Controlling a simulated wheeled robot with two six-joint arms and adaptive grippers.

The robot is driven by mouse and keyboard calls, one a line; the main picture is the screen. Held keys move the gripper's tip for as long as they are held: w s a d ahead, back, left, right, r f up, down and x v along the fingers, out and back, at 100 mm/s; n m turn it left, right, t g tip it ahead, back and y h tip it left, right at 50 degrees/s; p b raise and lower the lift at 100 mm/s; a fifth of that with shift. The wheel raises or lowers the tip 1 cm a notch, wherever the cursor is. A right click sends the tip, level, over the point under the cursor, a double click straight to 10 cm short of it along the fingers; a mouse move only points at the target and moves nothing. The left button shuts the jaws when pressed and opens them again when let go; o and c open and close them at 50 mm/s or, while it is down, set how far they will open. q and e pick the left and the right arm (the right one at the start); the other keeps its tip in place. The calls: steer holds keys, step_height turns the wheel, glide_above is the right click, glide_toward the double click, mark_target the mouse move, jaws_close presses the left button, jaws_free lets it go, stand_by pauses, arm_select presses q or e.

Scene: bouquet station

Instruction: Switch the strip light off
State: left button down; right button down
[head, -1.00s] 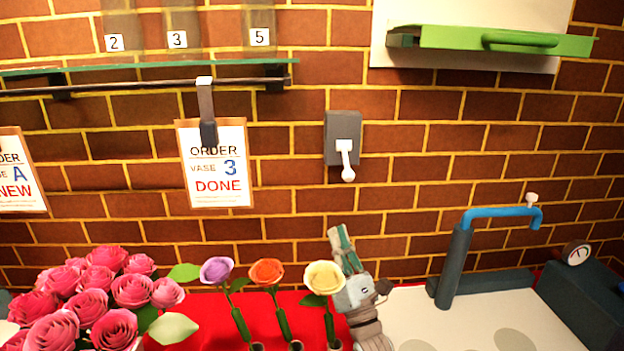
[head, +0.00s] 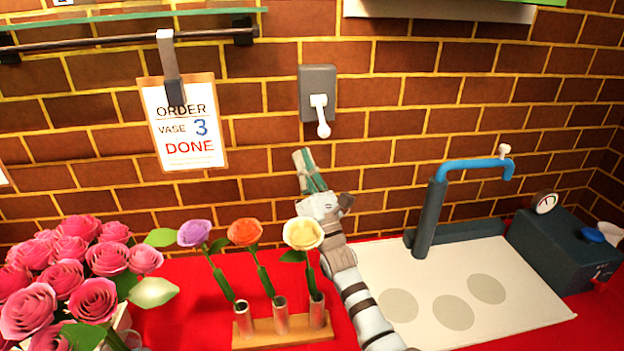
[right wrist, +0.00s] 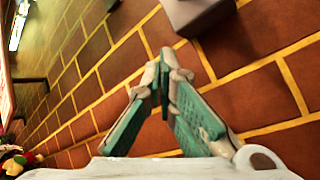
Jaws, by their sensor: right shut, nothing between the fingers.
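A grey switch box (head: 318,93) with a white lever (head: 321,117) is fixed to the brick wall. The lever hangs down from the box. My right gripper (head: 303,158) is shut and empty, just below and slightly left of the lever's end in the head view, with no contact visible. In the right wrist view, its green-padded fingers (right wrist: 163,72) meet at their tips, and part of the grey box (right wrist: 198,12) shows at the top edge. The lever is not clear there. The strip light itself cannot be made out. My left gripper is not in view.
An order card (head: 187,135) hangs left of the switch. Below are pink roses (head: 70,265) and a wooden stand (head: 283,328) with three single flowers, close to my right arm. A blue tap (head: 470,166) stands right. The wall around the switch is clear.

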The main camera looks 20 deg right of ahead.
mark_target(321, 116)
steer(key=shift+s+d+r+p, duration=0.15)
steer(key=shift+d+r+p, duration=0.15)
steer(key=shift+r, duration=0.3)
steer(key=shift+s+d+r+p, duration=0.1)
steer(key=shift+d+r+p, duration=0.25)
steer(key=shift+r, duration=0.25)
steer(key=shift+s+d+r+p, duration=0.15)
steer(key=shift+d+r+p, duration=0.15)
steer(key=shift+r, duration=0.3)
